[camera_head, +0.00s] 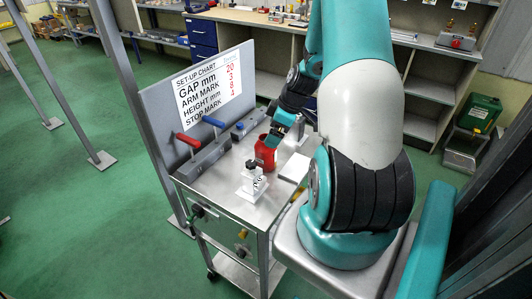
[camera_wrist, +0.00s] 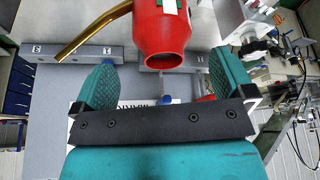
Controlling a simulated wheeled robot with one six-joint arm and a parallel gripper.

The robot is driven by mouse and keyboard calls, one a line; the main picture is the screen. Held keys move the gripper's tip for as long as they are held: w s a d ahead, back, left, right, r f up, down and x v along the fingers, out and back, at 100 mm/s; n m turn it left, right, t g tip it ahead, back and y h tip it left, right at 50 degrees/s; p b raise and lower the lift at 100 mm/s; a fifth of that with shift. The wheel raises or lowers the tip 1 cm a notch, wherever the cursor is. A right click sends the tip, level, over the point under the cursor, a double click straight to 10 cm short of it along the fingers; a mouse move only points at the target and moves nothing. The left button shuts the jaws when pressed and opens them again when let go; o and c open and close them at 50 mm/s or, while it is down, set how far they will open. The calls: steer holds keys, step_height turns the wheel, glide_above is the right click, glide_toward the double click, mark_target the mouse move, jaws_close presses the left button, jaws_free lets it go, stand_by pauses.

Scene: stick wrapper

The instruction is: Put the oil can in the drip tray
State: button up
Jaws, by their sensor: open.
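The red oil can (camera_head: 265,151) stands on the metal cart top, left of and below my gripper (camera_head: 279,127) in the head view. In the wrist view the red can (camera_wrist: 163,30) is at the top centre, with a brass spout (camera_wrist: 92,33) reaching left. My gripper (camera_wrist: 190,65) is open, its two teal fingers well apart. The can lies between and beyond the fingertips in that picture, and I see no grip on it. A pale flat piece (camera_head: 294,167) on the cart, right of the can, may be the drip tray; I cannot tell.
Grey blocks with red (camera_head: 188,140) and blue (camera_head: 213,122) levers stand along the cart's back, before a set-up chart board (camera_head: 208,88). A small clamp-like fixture (camera_head: 251,180) stands in front of the can. A green jerry can (camera_head: 480,112) is at the far right.

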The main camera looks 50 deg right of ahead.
mark_target(266, 157)
steer(key=shift+a+p+x, duration=0.2)
steer(key=shift+p+x, duration=1)
steer(key=shift+x, duration=2)
steer(key=shift+r, duration=0.1)
steer(key=c, duration=1.2)
steer(key=shift+o, duration=0.2)
steer(key=shift+r, duration=0.1)
